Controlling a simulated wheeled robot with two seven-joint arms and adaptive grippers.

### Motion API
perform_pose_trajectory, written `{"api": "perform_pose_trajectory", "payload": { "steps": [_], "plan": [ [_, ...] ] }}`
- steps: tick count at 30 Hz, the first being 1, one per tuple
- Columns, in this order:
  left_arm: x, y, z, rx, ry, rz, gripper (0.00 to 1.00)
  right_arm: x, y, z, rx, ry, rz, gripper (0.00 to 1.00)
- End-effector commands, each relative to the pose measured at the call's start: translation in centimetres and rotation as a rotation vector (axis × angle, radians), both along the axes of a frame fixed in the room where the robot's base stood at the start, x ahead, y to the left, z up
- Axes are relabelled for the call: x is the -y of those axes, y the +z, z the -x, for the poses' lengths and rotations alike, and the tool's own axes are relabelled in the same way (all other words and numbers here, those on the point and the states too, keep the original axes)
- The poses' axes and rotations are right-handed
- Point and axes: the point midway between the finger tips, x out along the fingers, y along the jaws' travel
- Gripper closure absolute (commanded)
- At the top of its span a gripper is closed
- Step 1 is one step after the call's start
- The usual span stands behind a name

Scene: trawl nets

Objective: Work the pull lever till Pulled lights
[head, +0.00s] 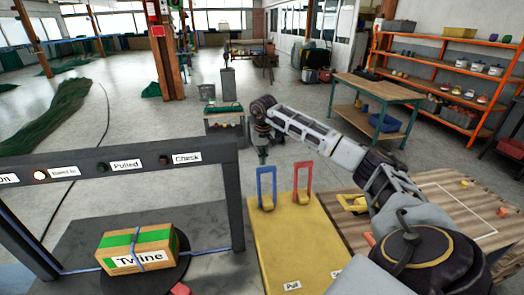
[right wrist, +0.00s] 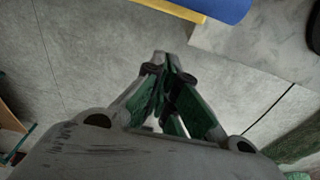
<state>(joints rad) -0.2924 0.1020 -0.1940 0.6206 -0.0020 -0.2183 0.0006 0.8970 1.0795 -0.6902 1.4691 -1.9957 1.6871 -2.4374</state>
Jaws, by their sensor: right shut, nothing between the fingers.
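A yellow panel (head: 262,245) carries a blue lever (head: 258,188) on the left and a red lever (head: 296,180) on the right, both loop-shaped and standing upright. A label reading "Pull" (head: 292,286) is at the panel's near end. The dark frame shows a "Pulled" lamp (head: 102,168), which looks dark. My right gripper (head: 263,160) is shut and empty, pointing down just beyond the blue lever's top; I cannot tell if they touch. Its shut fingers (right wrist: 165,75) also show in the right wrist view. My left gripper is not in view.
A carton with green tape (head: 112,240) and a blue strap lies on a round plate under the frame. The lamp left of "Pulled" (head: 40,176) is lit; the "Check" lamp (head: 164,160) looks dark. A wooden table (head: 460,205) stands right of the panel. Open floor lies beyond.

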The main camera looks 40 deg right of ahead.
Motion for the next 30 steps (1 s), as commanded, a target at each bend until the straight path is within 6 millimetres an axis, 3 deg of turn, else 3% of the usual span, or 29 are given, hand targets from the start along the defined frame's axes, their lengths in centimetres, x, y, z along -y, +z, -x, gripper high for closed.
{"api": "perform_pose_trajectory", "payload": {
  "steps": [15, 30],
  "plan": [
    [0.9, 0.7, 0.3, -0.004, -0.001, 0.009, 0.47, -1.5, 0.8, 3.0, -0.001, 0.001, 0.001, 1.0],
    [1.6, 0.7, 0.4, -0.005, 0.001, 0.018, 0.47, -1.8, 0.9, 3.5, 0.0, -0.001, 0.001, 1.0]
  ]
}}
